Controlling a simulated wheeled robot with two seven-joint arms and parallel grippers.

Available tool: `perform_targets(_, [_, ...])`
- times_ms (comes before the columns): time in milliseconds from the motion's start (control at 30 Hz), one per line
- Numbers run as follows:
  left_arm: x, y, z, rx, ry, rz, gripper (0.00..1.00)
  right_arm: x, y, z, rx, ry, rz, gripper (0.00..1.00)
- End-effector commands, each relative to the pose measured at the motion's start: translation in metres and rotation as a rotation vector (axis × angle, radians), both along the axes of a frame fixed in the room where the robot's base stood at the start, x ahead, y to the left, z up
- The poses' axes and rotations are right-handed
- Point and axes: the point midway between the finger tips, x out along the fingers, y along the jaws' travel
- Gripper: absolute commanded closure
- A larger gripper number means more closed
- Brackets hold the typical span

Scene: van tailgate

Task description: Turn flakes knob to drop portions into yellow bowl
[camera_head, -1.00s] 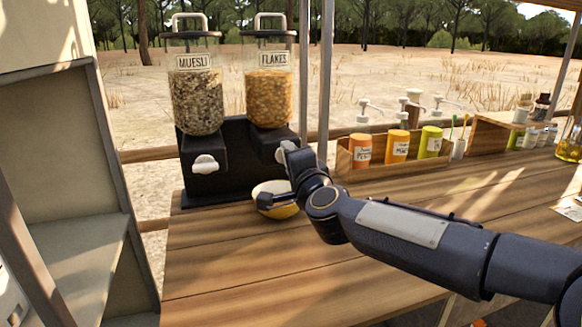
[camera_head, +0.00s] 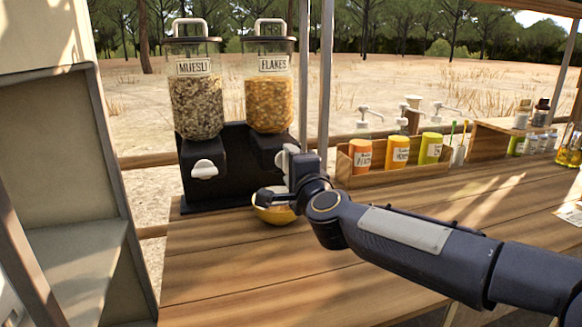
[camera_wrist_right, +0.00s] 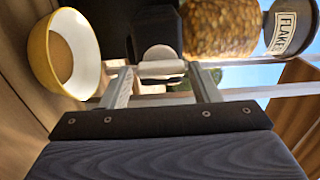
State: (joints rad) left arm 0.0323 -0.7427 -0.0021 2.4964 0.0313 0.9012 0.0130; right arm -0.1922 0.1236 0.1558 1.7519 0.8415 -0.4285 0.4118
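The flakes dispenser (camera_head: 269,100) holds orange flakes behind a FLAKES label, and shows in the right wrist view (camera_wrist_right: 222,28). Its white knob (camera_wrist_right: 161,66) lies between the fingertips of my right gripper (camera_wrist_right: 162,80), which meet the two ends of its bar. In the head view my right gripper (camera_head: 290,160) hides most of the knob. The yellow bowl (camera_head: 275,215) stands below the flakes outlet, partly behind my wrist. In the right wrist view the bowl (camera_wrist_right: 42,75) has a white inside with a tan patch; I cannot tell if that is flakes. My left gripper is out of view.
The muesli dispenser (camera_head: 196,105) stands left of the flakes, its white knob (camera_head: 204,169) untouched. A wooden box (camera_head: 345,170) with orange and yellow pump bottles stands to the right, past a metal post (camera_head: 326,80). The tabletop (camera_head: 230,270) in front is clear.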

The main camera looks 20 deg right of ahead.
Motion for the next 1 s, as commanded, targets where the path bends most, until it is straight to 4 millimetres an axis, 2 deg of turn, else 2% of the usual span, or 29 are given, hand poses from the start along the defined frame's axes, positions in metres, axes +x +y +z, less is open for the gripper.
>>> perform_targets(33, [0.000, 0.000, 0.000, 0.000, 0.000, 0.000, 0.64, 0.000, 0.000, 0.000, 0.000, 0.000, 0.000, 0.37])
perform_targets(100, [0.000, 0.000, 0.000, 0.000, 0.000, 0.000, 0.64, 0.000, 0.000, 0.000, 0.000, 0.000, 0.000, 0.31])
perform_targets(433, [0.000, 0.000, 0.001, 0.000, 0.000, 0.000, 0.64, -0.005, 0.000, 0.002, -0.001, -0.003, 0.000, 0.31])
perform_targets(800, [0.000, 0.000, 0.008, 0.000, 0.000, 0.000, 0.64, -0.064, -0.003, 0.002, -0.001, -0.002, 0.000, 0.31])
perform_targets(1000, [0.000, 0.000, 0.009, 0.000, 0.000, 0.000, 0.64, -0.078, -0.003, 0.001, -0.001, -0.001, -0.001, 0.31])
